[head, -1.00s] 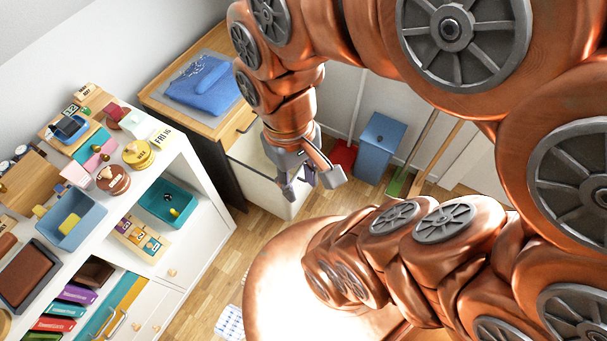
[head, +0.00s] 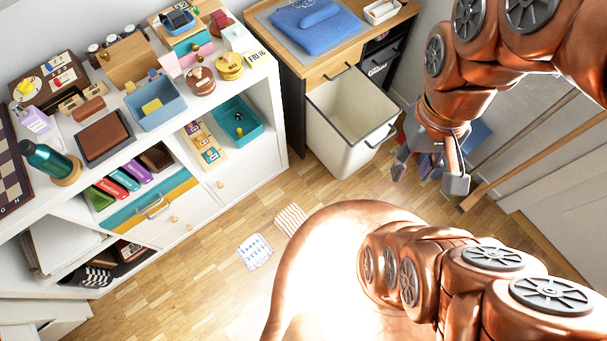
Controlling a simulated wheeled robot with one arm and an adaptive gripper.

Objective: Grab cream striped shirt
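The cream striped shirt (head: 291,219) looks to be the small folded cream cloth with reddish stripes lying on the wooden floor, just left of my base. My gripper (head: 428,176) hangs in the air at the right, to the right of the white bin and well apart from the cloth. Its fingers are spread and I see nothing between them.
A white and blue patterned cloth (head: 255,251) lies left of the striped one. A white shelf unit (head: 265,110) with many small objects stands at the left. A white pull-out bin (head: 345,150) juts from the cabinet at the back. Floor around the cloths is clear.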

